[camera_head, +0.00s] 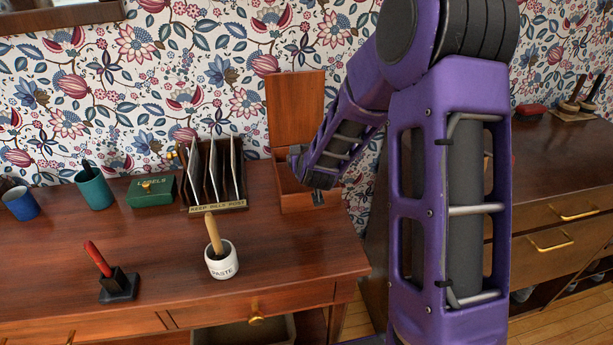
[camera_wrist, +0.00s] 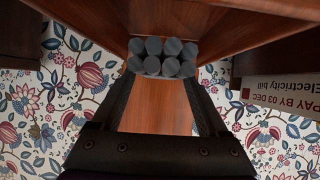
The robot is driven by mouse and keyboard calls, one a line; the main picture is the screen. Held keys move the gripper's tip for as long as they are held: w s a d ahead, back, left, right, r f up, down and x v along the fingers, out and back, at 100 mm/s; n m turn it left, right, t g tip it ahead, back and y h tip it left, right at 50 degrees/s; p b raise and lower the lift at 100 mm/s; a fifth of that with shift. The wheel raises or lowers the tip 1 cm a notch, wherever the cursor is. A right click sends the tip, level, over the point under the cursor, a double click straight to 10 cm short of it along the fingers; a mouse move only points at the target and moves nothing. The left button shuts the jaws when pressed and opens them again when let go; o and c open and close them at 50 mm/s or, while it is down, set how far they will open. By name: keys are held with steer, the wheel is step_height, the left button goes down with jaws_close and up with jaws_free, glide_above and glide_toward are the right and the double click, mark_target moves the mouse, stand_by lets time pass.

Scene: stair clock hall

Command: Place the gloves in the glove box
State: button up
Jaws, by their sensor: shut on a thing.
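The glove box (camera_head: 296,203) is a reddish-brown wooden box at the back right of the desk, its lid (camera_head: 295,108) raised against the wall. My gripper (camera_head: 316,190) reaches down at the open box, beside its right side as seen from the head. In the wrist view its dark fingers are shut on the gloves (camera_wrist: 162,57), a grey bundle with rounded finger ends in two rows. Wooden surfaces lie close around them. The gloves cannot be made out in the head view, and I cannot tell whether they touch the box.
A letter rack (camera_head: 217,206) stands just left of the box; a bill (camera_wrist: 282,89) shows in the wrist view. A green labels box (camera_head: 151,192), teal cup (camera_head: 94,190), paste pot (camera_head: 221,263) and red-handled stamp (camera_head: 108,272) occupy the desk. The front right of the desktop is clear.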

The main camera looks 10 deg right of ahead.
steer(key=shift+f+b, duration=0.35)
steer(key=shift+f, duration=2.15)
steer(key=shift+f, duration=0.1)
steer(key=o, duration=1.4)
steer(key=shift+f, duration=0.1)
steer(key=shift+r, duration=0.25)
steer(key=p+v, duration=0.1)
steer(key=v, duration=1.1)
steer(key=shift+d+f, duration=0.1)
